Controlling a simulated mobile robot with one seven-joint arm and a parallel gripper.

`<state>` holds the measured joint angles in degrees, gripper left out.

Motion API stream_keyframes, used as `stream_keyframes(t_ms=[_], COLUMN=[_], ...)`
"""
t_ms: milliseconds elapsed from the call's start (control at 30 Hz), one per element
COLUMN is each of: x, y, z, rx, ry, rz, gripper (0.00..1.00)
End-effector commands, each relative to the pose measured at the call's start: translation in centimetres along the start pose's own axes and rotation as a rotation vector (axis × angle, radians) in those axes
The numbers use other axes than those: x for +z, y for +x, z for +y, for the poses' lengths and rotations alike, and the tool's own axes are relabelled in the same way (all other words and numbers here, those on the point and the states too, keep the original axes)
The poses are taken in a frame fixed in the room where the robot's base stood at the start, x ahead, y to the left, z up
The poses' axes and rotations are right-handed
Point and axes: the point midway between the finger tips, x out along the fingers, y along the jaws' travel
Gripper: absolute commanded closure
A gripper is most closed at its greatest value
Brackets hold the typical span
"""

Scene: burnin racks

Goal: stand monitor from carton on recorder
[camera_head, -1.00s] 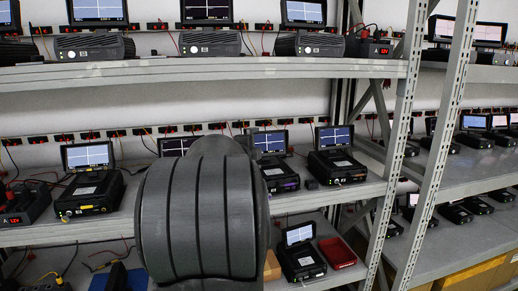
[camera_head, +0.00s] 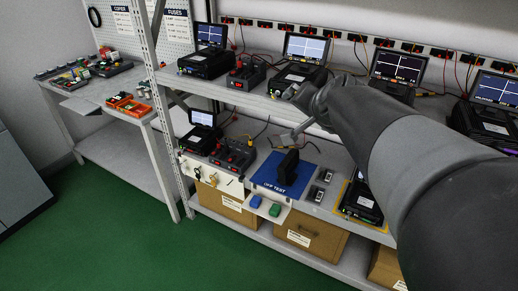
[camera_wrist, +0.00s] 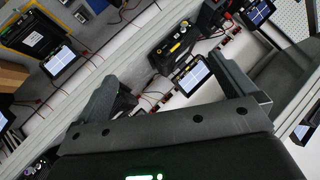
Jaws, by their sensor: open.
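Several black recorders stand on the rack, among them one (camera_head: 298,76) on the upper shelf with a lit monitor (camera_head: 306,47) standing on it. Another recorder (camera_head: 362,203) sits in a yellow-edged area of the lower shelf, partly behind my arm. Brown cartons (camera_head: 312,238) stand on the bottom level; I cannot see inside them, and no loose monitor shows. My gripper (camera_head: 296,115) is open and empty in front of the upper shelf. In the wrist view my gripper (camera_wrist: 172,90) has its fingers wide apart, with a recorder (camera_wrist: 172,48) and its monitor (camera_wrist: 193,74) beyond them.
A blue test mat (camera_head: 275,184) with a black upright piece lies on the lower shelf. A white panel (camera_head: 205,176) is left of it. A metal upright (camera_head: 160,110) divides the rack from a side bench (camera_head: 95,95). The green floor (camera_head: 110,240) is clear.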

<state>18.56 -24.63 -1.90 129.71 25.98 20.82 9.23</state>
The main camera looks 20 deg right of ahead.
Motion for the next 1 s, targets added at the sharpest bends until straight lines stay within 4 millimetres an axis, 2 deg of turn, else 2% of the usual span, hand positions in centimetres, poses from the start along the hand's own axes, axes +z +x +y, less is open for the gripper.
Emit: stream_keyframes(t_ms=[33, 100, 133, 200, 333, 500, 1000], x=[4.0, 9.0, 10.8, 14.4, 18.4, 20.0, 20.0], y=[-1.6, -3.6, -4.5, -6.3, -8.8, -10.1, -10.1], z=[-0.8, -0.6, -0.3, 0.9, 3.3, 5.0, 5.0], rx=[-0.013, -0.008, -0.003, 0.012, 0.045, 0.073, 0.074], ry=[-0.125, -0.299, -0.367, -0.515, -0.711, -0.811, -0.812], rz=[-0.091, -0.212, -0.258, -0.349, -0.46, -0.516, -0.517], gripper=[0.0, 0.0, 0.0, 0.0, 0.0, 0.0, 0.0])
